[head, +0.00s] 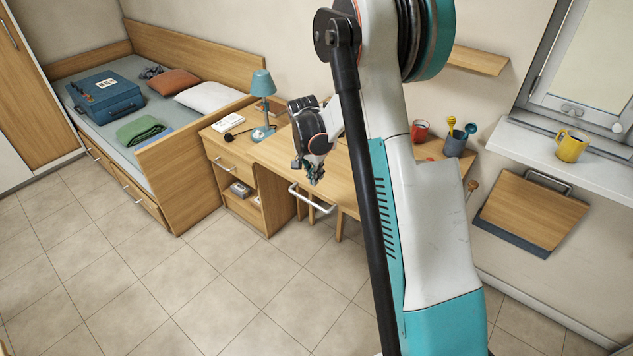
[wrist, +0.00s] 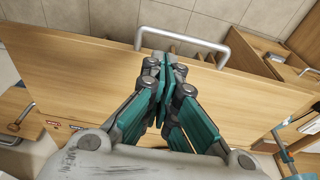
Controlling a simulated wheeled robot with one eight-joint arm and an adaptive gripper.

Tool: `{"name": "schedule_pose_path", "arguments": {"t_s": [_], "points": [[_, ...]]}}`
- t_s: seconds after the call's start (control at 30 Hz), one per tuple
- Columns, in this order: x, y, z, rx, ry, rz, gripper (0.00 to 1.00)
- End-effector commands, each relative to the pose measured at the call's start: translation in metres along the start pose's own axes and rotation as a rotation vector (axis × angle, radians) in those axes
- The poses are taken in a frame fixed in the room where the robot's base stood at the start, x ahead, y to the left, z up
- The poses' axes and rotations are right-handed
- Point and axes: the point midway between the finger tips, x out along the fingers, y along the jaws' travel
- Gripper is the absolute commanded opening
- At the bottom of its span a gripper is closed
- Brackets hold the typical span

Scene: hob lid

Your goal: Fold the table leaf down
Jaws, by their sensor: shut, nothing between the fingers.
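The wooden table leaf (head: 277,155) looks level, part of the desk along the wall. It fills much of the wrist view (wrist: 70,65). A pale bar handle (head: 312,204) is on its front edge, and it also shows in the wrist view (wrist: 190,38). My gripper (head: 310,178) is over the leaf's front part, just behind the handle. In the wrist view its fingertips (wrist: 166,65) are together and empty, apart from the handle bar. My arm hides the right part of the leaf in the head view.
A blue lamp (head: 262,105) stands left of the leaf, above an open-shelf cabinet (head: 243,200). A red mug (head: 419,130) and a dark cup (head: 456,143) stand at right. A wooden panel (head: 533,208) with a handle is on the right wall. The tiled floor in front is clear.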

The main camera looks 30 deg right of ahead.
Motion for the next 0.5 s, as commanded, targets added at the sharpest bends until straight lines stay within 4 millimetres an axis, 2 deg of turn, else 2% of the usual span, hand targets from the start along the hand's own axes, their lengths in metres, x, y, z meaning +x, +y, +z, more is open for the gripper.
{"name": "schedule_pose_path", "arguments": {"t_s": [0.03, 0.3, 0.5], "points": [[0.012, 0.000, 0.000, 0.000, 0.000, 0.000, 0.00], [0.066, 0.000, 0.001, -0.001, 0.000, -0.001, 0.00], [0.100, 0.000, 0.000, 0.000, 0.000, -0.001, 0.00]]}}
